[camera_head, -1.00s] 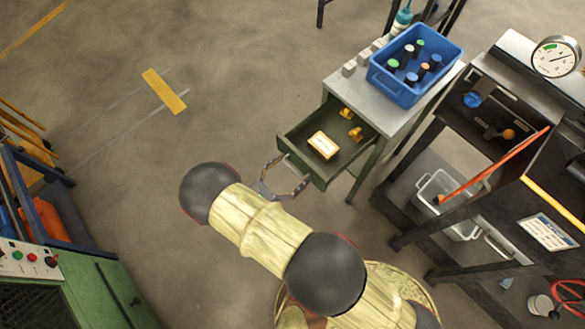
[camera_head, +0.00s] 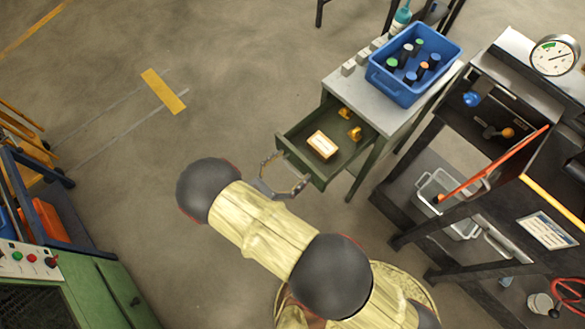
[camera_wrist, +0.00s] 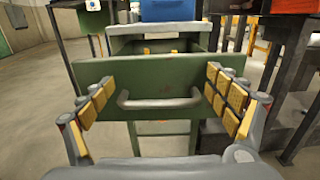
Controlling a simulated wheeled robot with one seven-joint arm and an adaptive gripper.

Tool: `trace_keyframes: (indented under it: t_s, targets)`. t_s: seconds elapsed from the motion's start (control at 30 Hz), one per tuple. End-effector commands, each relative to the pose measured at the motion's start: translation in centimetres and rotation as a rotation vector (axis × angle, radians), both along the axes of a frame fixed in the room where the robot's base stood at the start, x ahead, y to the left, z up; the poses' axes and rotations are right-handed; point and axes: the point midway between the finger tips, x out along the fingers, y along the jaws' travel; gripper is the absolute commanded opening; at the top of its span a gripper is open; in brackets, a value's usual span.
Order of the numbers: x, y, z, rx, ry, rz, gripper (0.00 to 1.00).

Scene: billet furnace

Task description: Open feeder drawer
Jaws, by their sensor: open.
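The feeder drawer (camera_head: 318,180) is green and stands pulled out from a grey-topped table. Inside it lie a pale block with an orange edge (camera_head: 322,145) and small yellow pieces (camera_head: 350,123). In the wrist view, the drawer front (camera_wrist: 165,75) faces me, with its grey bar handle (camera_wrist: 158,103) across the middle. My gripper (camera_head: 286,173) is open at the drawer front. In the wrist view, its yellow-padded fingers (camera_wrist: 160,82) stand wide apart, left and right of the handle, with nothing held. I cannot tell whether they touch the drawer front.
A blue bin (camera_head: 405,95) with several capped cylinders stands on the tabletop (camera_head: 345,88). A dark furnace frame with a gauge (camera_head: 555,57) and a white basket (camera_head: 450,205) is at right. A green control cabinet (camera_head: 75,290) is at lower left. The floor left of the drawer is clear.

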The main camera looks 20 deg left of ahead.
Motion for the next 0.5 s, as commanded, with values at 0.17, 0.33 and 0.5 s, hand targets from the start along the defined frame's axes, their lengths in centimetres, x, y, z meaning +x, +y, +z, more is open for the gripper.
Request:
trace_keyframes:
  t_s: [0.17, 0.33, 0.5]
  targets:
    - [0.0, 0.0, 3.3, 0.002, 0.000, -0.001, 0.89]
    - [0.0, -0.1, 5.7, 0.000, 0.001, -0.001, 0.89]
    - [0.0, -0.1, 7.0, -0.001, 0.001, -0.002, 0.89]
